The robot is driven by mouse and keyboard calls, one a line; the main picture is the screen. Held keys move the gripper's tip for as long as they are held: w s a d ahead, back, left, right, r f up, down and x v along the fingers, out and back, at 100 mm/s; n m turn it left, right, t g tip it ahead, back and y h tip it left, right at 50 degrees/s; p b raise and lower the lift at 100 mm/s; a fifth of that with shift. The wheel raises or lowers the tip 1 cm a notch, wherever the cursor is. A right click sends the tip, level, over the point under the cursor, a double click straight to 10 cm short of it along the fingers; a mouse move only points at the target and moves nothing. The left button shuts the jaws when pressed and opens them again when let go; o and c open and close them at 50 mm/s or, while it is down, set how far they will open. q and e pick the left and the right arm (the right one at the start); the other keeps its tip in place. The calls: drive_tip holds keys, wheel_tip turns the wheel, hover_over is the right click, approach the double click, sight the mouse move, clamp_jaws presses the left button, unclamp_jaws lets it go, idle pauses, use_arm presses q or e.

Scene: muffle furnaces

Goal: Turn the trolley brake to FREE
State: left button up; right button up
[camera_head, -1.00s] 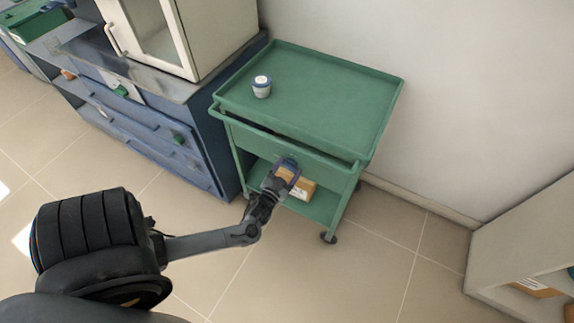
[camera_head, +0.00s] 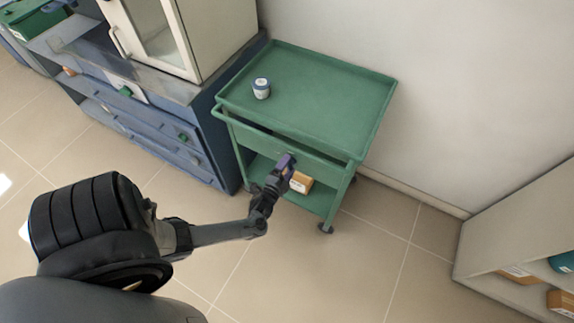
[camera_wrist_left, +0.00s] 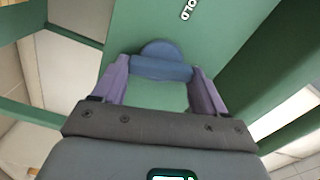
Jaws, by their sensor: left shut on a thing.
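The green trolley (camera_head: 310,90) stands against the wall, with its front panel facing me. My left gripper (camera_head: 288,160) is at that front panel, below the top tray. In the left wrist view its two purple fingers (camera_wrist_left: 163,85) are closed on the ends of a blue brake handle (camera_wrist_left: 160,68). The handle has a rounded blue hub on the green panel. Part of a label (camera_wrist_left: 187,10) reading "OLD" shows on the panel, its first letters cut off. In the head view my gripper hides the handle. My right gripper is not in view.
A small white and blue jar (camera_head: 261,88) stands on the trolley's top tray. A cardboard box (camera_head: 301,183) lies on the lower shelf. A blue cabinet (camera_head: 170,125) stands close on the left. Pale shelving (camera_head: 520,225) is at right. The floor in front is clear.

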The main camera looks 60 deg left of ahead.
use_arm(q)
drive_tip(key=shift+m+p, duration=0.35)
drive_tip(key=shift+m, duration=1.05)
drive_tip(key=o, duration=1.1)
drive_tip(key=shift+c, duration=0.2)
drive_tip(key=shift+s+d, duration=0.25)
drive_tip(key=shift+s, duration=0.15)
drive_tip(key=p+v, duration=0.2)
drive_tip(key=v, duration=0.8)
